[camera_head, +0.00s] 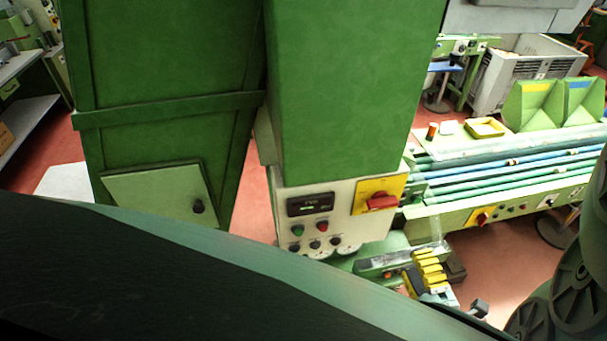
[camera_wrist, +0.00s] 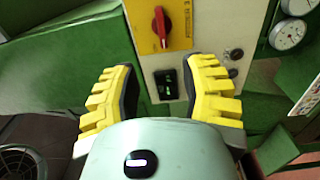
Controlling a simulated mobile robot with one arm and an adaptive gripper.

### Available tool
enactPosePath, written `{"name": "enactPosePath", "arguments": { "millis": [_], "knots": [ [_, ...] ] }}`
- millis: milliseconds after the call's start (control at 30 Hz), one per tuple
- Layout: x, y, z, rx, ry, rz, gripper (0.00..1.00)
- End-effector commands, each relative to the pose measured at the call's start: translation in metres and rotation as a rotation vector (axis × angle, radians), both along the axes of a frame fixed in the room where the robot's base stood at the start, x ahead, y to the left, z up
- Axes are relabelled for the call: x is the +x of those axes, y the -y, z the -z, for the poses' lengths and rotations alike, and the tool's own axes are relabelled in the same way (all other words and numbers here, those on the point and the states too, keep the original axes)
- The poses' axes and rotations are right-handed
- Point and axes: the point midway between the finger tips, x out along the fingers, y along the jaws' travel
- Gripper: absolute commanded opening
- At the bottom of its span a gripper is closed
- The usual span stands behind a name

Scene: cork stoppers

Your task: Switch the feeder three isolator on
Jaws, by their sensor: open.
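A red rotary isolator handle (camera_head: 381,201) sits on a yellow plate (camera_head: 365,186) at the right of a pale control panel on a green column. In the head view its grip lies roughly horizontal. In the wrist view the red handle (camera_wrist: 161,28) is at the top, with dark lettering beside it that is only partly legible. My gripper (camera_head: 430,262) has yellow ribbed fingers and is below and right of the panel in the head view. In the wrist view my gripper (camera_wrist: 166,68) is open and empty, its fingers apart, with the handle beyond them, untouched.
The panel also carries a dark display (camera_head: 310,204), several push buttons and gauges partly hidden at its lower edge. A second red switch (camera_head: 482,218) on yellow is on the conveyor (camera_head: 540,203) at right. A green cabinet (camera_head: 165,60) stands left.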

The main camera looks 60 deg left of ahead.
Motion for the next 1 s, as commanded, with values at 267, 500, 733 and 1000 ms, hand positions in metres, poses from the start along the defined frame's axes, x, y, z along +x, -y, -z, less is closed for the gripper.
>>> {"name": "enactPosePath", "arguments": {
  "millis": [267,500,733,1000],
  "knots": [
    [0.011,-0.031,-0.002,-0.008,0.006,-0.009,0.44],
    [0.029,-0.072,-0.001,-0.007,0.005,-0.007,0.44],
    [0.045,-0.111,0.0,-0.003,0.007,-0.008,0.44],
    [0.056,-0.14,0.001,-0.006,0.004,-0.006,0.44]
  ]
}}
